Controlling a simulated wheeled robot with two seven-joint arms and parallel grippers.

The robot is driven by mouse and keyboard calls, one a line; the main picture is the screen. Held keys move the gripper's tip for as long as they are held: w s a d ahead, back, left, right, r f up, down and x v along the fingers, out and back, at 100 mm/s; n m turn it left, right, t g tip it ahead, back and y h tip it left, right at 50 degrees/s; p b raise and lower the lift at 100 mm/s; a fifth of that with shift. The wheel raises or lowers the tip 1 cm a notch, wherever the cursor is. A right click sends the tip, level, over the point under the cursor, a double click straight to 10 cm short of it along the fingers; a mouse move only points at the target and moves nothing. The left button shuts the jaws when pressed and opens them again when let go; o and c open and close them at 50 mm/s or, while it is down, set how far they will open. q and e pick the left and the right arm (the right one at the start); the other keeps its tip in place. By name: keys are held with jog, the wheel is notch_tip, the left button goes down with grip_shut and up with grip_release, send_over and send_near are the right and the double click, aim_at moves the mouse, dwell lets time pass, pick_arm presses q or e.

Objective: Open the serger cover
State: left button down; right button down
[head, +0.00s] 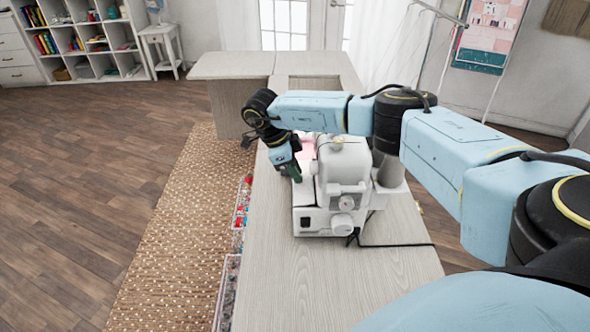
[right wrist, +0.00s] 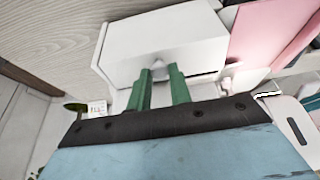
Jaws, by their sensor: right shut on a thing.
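The white serger (head: 343,190) stands on the wooden cabinet top, with dials on the side facing me. My right gripper (head: 292,176) reaches over it from the right and is at its left side. The fingers are shut on this edge or tab; the exact contact is partly hidden. How far the cover is open cannot be told. My left gripper is not in view.
The cabinet top (head: 290,290) is clear in front of the serger. A black cord (head: 395,244) runs right from it. Clear bins of colourful items (head: 230,285) hang along the cabinet's left edge. A pink surface (right wrist: 268,38) is beside the cover. A rug (head: 175,225) lies left.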

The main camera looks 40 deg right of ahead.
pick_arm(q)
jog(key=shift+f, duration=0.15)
pick_arm(e)
jog(key=shift+w+a, duration=0.2)
jog(key=shift+a, duration=0.15)
